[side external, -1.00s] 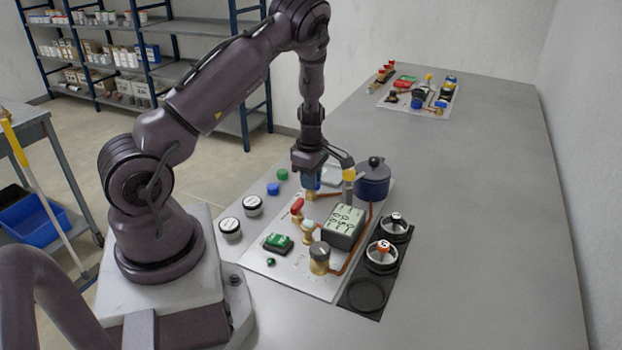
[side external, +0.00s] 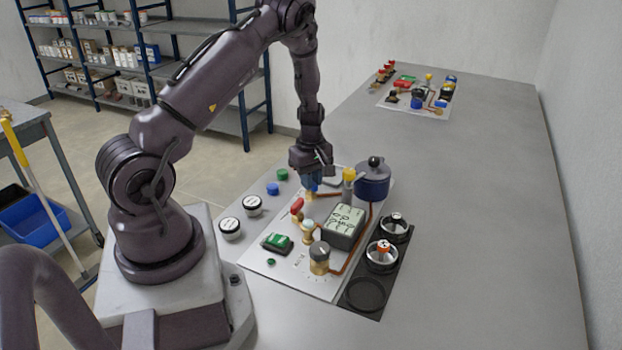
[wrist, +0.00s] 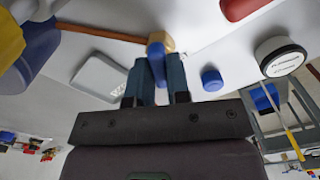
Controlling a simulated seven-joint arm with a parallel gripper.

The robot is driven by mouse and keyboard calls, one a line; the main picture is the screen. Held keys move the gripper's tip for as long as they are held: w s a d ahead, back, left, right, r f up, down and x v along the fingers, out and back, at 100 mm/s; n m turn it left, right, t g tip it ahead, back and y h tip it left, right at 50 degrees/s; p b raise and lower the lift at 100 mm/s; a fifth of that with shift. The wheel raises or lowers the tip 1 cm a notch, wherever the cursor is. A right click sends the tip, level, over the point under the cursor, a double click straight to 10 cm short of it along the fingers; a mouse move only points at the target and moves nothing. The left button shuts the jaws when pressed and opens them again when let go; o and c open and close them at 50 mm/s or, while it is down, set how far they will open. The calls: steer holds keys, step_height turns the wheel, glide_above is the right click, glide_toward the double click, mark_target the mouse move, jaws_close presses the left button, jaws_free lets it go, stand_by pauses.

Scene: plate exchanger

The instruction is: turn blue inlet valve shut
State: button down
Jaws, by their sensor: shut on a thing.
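The blue inlet valve (wrist: 156,62) has a blue lever handle on a brass body (wrist: 159,40) with a copper pipe (wrist: 98,32) running from it. My gripper (wrist: 158,88) has its two fingers on either side of the blue handle, shut on it. In the side view my gripper (side external: 312,186) points down over the far left part of the white panel (side external: 290,262), and the brass body (side external: 309,196) shows just under it. The handle's exact angle is largely hidden there.
A dark blue pot (side external: 372,184) and a yellow-topped valve (side external: 349,175) stand close to the right of my gripper. A red-handled valve (side external: 297,205) and a display box (side external: 345,226) are nearer the camera. Loose blue (side external: 272,189) and green (side external: 282,174) caps lie left.

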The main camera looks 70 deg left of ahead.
steer(key=m, duration=1.1)
steer(key=shift+m, duration=0.3)
stand_by(0.4)
steer(key=c, duration=1.1)
jaws_free()
step_height(320, 180, up, 13)
steer(key=shift+r, duration=0.1)
